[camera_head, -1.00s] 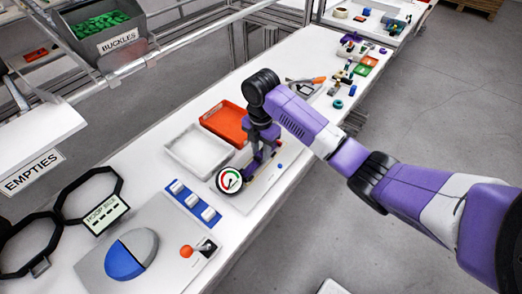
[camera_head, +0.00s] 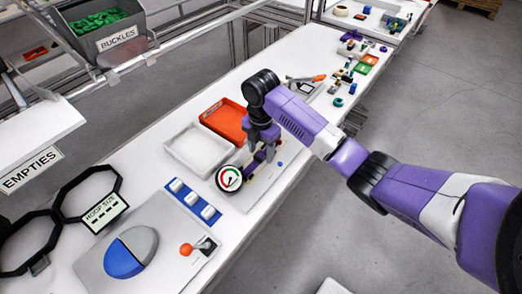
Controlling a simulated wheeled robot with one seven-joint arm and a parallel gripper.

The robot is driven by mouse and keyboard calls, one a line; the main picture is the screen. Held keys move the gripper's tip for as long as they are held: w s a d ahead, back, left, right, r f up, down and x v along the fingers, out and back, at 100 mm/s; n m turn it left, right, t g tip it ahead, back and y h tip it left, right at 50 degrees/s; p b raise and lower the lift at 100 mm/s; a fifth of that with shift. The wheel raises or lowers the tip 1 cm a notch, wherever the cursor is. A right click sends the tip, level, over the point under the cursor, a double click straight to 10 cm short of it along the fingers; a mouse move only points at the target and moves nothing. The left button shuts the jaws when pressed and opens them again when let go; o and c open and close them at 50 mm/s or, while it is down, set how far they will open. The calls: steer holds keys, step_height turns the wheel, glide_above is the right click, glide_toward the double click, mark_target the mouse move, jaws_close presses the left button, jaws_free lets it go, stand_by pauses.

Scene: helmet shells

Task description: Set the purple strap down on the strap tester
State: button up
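The strap tester (camera_head: 229,178), with a round white, red and green dial, stands on a pale base plate on the long white bench. A purple piece (camera_head: 254,161), which looks like the purple strap, is at the tester just behind and right of the dial. My gripper (camera_head: 264,146) points down directly over the tester, at or just above this purple piece. The dark gripper and the wrist hide part of the tester. At this size I cannot tell whether the fingers are open or closed on the strap, or whether the strap rests on the tester.
A white tray (camera_head: 199,150) and an orange tray (camera_head: 226,121) lie close behind the tester. A blue strip with white knobs (camera_head: 192,200) and a panel with a blue-grey disc (camera_head: 131,252) are nearer. Small tools and parts lie farther along the bench.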

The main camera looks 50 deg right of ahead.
steer(key=shift+r, duration=0.15)
step_height(320, 180, up, 8)
steer(key=shift+f, duration=0.2)
stand_by(0.4)
